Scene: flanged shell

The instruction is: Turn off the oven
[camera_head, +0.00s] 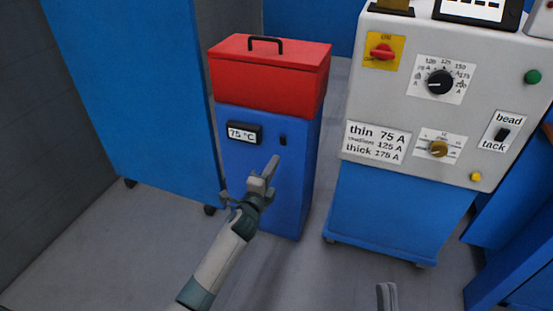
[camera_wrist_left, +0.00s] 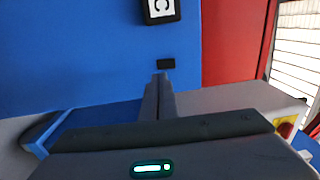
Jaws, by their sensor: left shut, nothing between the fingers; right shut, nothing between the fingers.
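The oven is a blue cabinet (camera_head: 262,190) with a red lid (camera_head: 270,75) and a black handle on top. Its front has a display (camera_head: 243,133) reading 75 °C and a small dark switch (camera_head: 283,140) to the right of it. My left gripper (camera_head: 272,163) is shut and empty, its tips just below the switch in the head view. In the left wrist view the shut fingers (camera_wrist_left: 160,80) point at the dark switch (camera_wrist_left: 166,63), seemingly close; contact cannot be told. The display (camera_wrist_left: 160,10) is cut off at the top. My right gripper (camera_head: 387,296) barely shows at the bottom edge, shut.
A grey and blue welding machine (camera_head: 400,110) with knobs, labels and a red switch on yellow (camera_head: 383,52) stands to the right of the oven. A tall blue cabinet (camera_head: 135,90) stands to the left. Grey floor (camera_head: 110,250) is clear in front.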

